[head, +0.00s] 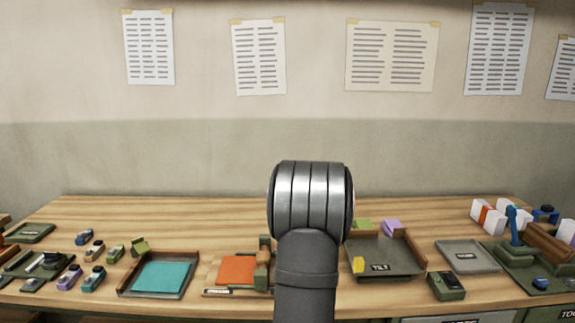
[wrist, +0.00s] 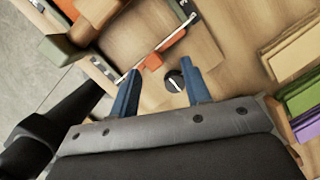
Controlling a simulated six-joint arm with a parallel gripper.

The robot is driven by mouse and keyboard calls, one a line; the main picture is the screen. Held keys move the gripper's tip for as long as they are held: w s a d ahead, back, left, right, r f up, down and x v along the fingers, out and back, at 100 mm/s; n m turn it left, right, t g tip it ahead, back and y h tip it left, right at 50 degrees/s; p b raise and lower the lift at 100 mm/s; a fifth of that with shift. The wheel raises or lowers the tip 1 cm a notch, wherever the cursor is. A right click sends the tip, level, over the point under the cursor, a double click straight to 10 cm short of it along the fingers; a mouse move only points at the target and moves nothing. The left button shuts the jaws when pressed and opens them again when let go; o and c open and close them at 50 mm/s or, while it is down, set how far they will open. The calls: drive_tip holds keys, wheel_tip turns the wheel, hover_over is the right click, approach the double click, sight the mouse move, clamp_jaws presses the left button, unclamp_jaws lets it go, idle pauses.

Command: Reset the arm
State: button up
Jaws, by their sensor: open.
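My gripper (wrist: 160,94) shows in the wrist view with its two blue fingers spread apart. The gap between them is over bare wooden surface, and nothing is held. A small dark round knob with a light mark (wrist: 174,81) lies between and just beyond the fingertips. A small orange-red piece (wrist: 152,61) lies just ahead of the fingers, by a thin pale strip. In the head view, my arm rises in the middle of the picture, and the gripper itself is hidden.
The wooden table (head: 215,212) holds a tray with a teal sheet (head: 163,277), an orange sheet (head: 238,270), a dark grey tray (head: 405,262), and a green box (head: 446,286). Small stampers (head: 95,278) stand at left. The back strip of the table is mostly clear.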

drive_tip(key=shift+o, duration=0.2)
drive_tip(key=d+f+m, duration=0.1)
drive_tip(key=d+f, duration=0.1)
drive_tip(key=s+d+f+m+t, duration=0.1)
drive_tip(key=f+m, duration=0.1)
drive_tip(key=f, duration=0.1)
drive_tip(key=s+d+f+m, duration=0.1)
drive_tip(key=d+f, duration=0.1)
drive_tip(key=shift+d+f+m+t+y, duration=0.3)
drive_tip(key=shift+d+m+t, duration=0.05)
drive_tip(key=shift+m+t, duration=0.05)
drive_tip(key=shift+c, duration=0.2)
drive_tip(key=shift+w+d+f, duration=0.2)
drive_tip(key=shift+w+d, duration=0.05)
drive_tip(key=shift+s+a+r, duration=0.15)
drive_tip(key=shift+a+r, duration=0.05)
drive_tip(key=shift+a+r, duration=0.1)
drive_tip(key=shift+r, duration=0.05)
idle(0.4)
drive_tip(key=shift+o, duration=0.3)
